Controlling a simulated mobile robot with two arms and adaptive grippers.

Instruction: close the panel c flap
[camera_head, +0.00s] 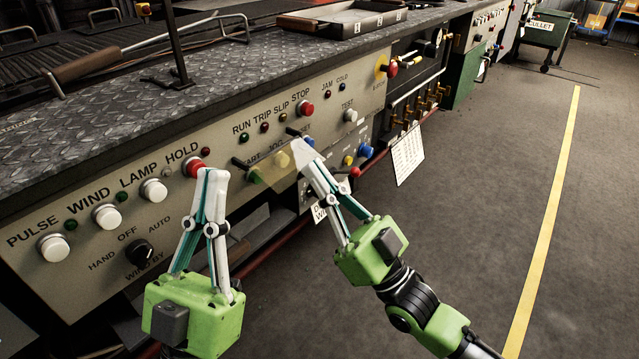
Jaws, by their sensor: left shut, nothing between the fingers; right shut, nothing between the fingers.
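The grey control panel (225,150) runs along the front of the bench, with lettered buttons and lamps. A pale, see-through yellowish piece (284,176), which looks like a flap, shows over the START and JOG buttons; no letter C is readable on it. My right gripper (301,148) is shut, its tips in front of the panel at the upper right of this piece; I cannot tell whether they touch it. The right gripper hides part of the lettering.
A black rotary switch (139,252) and white buttons are at the left. A white card (408,154) hangs at the right, near blue and yellow knobs. A black post (176,45) stands on the bench top. The floor (470,200) at the right is clear.

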